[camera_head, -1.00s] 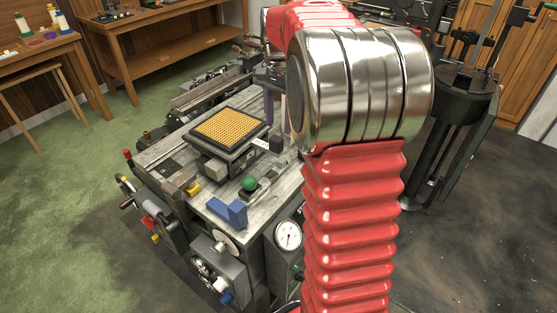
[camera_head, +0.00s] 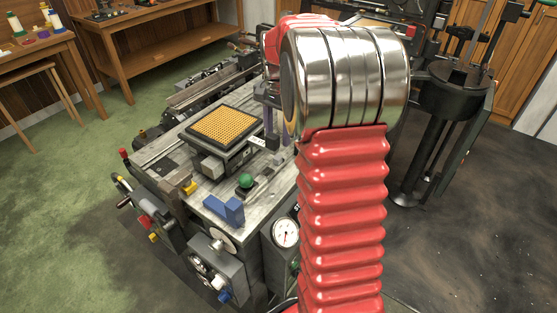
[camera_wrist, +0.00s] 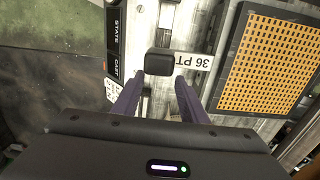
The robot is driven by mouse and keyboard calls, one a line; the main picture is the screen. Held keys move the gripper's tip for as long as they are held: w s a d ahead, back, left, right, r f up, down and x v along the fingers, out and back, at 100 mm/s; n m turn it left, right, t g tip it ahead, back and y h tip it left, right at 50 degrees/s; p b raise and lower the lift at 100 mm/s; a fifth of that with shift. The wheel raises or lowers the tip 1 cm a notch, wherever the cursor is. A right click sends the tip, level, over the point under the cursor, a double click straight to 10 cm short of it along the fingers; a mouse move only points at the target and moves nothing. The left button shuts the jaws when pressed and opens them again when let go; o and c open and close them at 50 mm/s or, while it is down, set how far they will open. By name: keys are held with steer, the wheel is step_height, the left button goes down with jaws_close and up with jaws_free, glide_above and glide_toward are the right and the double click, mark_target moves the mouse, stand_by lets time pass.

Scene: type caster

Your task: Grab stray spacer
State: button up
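No piece is clearly identifiable as the stray spacer. In the wrist view my gripper (camera_wrist: 153,84) has its two purple fingers spread apart, with nothing visibly held between them. A small dark block (camera_wrist: 159,62) lies just beyond the fingertips, roughly in line with the gap, next to a white "36 PT" label (camera_wrist: 193,61). I cannot tell whether the fingers touch it. In the head view the label (camera_head: 257,142) is at the matrix case's near right corner, and my arm hides much of the gripper.
The orange perforated matrix case (camera_head: 224,127) sits in a dark frame on the caster; its grid (camera_wrist: 270,65) is right of the fingers in the wrist view. A green knob (camera_head: 246,180) and a blue angled block (camera_head: 224,209) stand nearer the front of the grey bed.

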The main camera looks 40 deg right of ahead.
mark_target(277, 157)
steer(key=shift+f, duration=1.45)
steer(key=shift+f, duration=2.6)
jaws_close()
